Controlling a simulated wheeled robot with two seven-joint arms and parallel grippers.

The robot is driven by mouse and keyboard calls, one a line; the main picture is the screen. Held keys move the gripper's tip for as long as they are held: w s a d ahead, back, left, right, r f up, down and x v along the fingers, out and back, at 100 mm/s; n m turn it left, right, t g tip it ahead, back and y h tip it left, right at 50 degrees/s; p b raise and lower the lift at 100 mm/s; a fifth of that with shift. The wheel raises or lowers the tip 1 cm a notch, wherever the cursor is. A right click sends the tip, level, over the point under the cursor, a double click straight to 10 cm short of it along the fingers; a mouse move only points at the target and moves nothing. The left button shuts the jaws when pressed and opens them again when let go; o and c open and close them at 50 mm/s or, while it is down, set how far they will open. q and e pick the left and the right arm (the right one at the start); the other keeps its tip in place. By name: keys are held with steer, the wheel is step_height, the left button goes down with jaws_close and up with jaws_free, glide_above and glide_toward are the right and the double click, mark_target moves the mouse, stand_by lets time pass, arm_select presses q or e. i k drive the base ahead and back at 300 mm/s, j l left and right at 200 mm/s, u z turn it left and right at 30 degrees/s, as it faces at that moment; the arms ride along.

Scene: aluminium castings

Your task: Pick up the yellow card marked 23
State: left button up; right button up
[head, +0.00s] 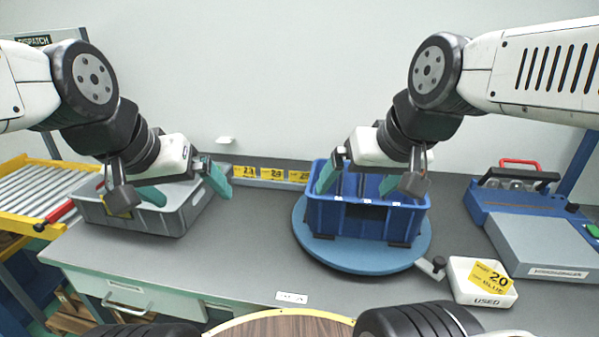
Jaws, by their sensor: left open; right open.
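Several yellow cards stand in a grey rail (262,183) along the back wall. The leftmost card (243,172) appears to read 23, though the print is small. A middle card (270,174) and a right card (298,176) stand beside it, their numbers hard to read. My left gripper (185,190) is open and empty, above the right part of the grey crate and left of the cards. My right gripper (357,182) is open and empty, its teal fingers over the blue crate, right of the cards.
A grey crate (178,222) stands at left. A blue crate (368,220) sits on a blue turntable (355,262). A white tray (470,290) marked USED holds a yellow card (491,277) marked 20. A blue-grey machine (545,248) stands at right. The bench between the crates is clear.

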mark_target(238, 171)
steer(key=j+z, duration=0.15)
steer(key=z, duration=0.25)
steer(key=j+z, duration=0.15)
steer(key=z, duration=0.25)
steer(key=j+z, duration=0.1)
steer(key=z, duration=0.3)
steer(key=j+z, duration=0.15)
steer(key=z, duration=0.25)
steer(key=u, duration=0.45)
steer(key=j+u, duration=0.15)
steer(key=u, duration=0.8)
steer(key=j+u, duration=0.15)
steer(key=u, duration=0.75)
steer(key=i+j, duration=0.05)
